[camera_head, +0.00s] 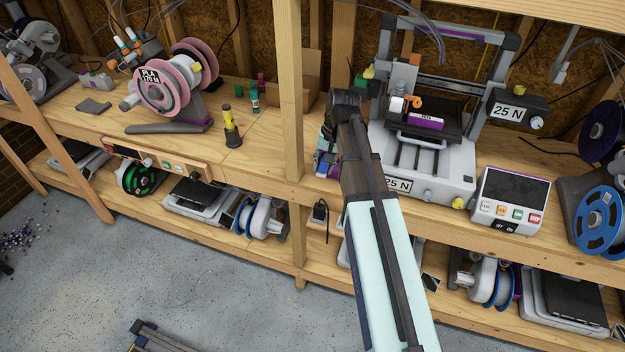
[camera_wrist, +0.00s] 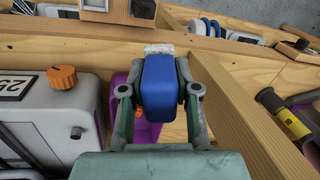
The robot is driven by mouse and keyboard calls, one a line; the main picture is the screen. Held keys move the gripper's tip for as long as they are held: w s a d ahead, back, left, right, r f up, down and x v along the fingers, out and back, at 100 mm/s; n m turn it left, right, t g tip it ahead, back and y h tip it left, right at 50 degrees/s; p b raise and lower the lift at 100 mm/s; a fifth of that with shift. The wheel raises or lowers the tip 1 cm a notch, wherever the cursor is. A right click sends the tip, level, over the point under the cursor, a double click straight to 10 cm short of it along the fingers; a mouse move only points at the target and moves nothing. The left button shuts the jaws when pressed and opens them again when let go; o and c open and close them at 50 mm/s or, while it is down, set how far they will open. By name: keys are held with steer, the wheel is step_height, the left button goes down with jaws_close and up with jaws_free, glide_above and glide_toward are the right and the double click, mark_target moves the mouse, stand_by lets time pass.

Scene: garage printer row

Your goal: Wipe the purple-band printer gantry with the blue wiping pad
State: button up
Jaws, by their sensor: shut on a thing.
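My gripper (camera_wrist: 160,92) is shut on the blue wiping pad (camera_wrist: 158,82), which sits between its two fingers with a whitish edge showing at the far end. In the head view my gripper (camera_head: 327,155) is low at the left side of the purple-band printer (camera_head: 455,168), apart from its gantry (camera_head: 447,84) and partly hidden by my arm. The gantry is a dark grey frame with a purple band on its top bar, standing behind the print bed. In the wrist view the printer body (camera_wrist: 50,120) is at the left.
A wooden post (camera_head: 291,90) stands left of my gripper. A purple object (camera_wrist: 146,132) lies behind the pad in the wrist view. A control box (camera_head: 511,198) stands right of the printer. A yellow-and-black bottle (camera_head: 231,130) and a pink spool (camera_head: 165,88) are left of the post.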

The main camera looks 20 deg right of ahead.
steer(key=w+d+r+m+t+h+p, duration=0.1)
steer(key=w+d+r+m+t+h, duration=0.15)
steer(key=d+r+m+t, duration=0.55)
steer(key=w+d+r+m+t+h+p, duration=0.15)
steer(key=d+r+m+t+h, duration=0.25)
steer(key=d+r+m, duration=0.75)
steer(key=m+t+h+b, duration=0.1)
steer(key=t+h+b, duration=0.1)
steer(key=h+b, duration=0.3)
glide_toward(440, 83)
steer(key=shift+h, duration=0.55)
steer(key=shift+w+a+f+p+x, duration=0.15)
steer(key=shift+p+x, duration=0.45)
steer(key=shift+x, duration=0.55)
steer(key=shift+w+a+f+p+x, duration=0.15)
steer(key=shift+p+x, duration=0.45)
steer(key=shift+x, duration=0.55)
steer(key=shift+r, duration=0.1)
steer(key=shift+x, duration=1)
steer(key=shift+s+d, duration=0.15)
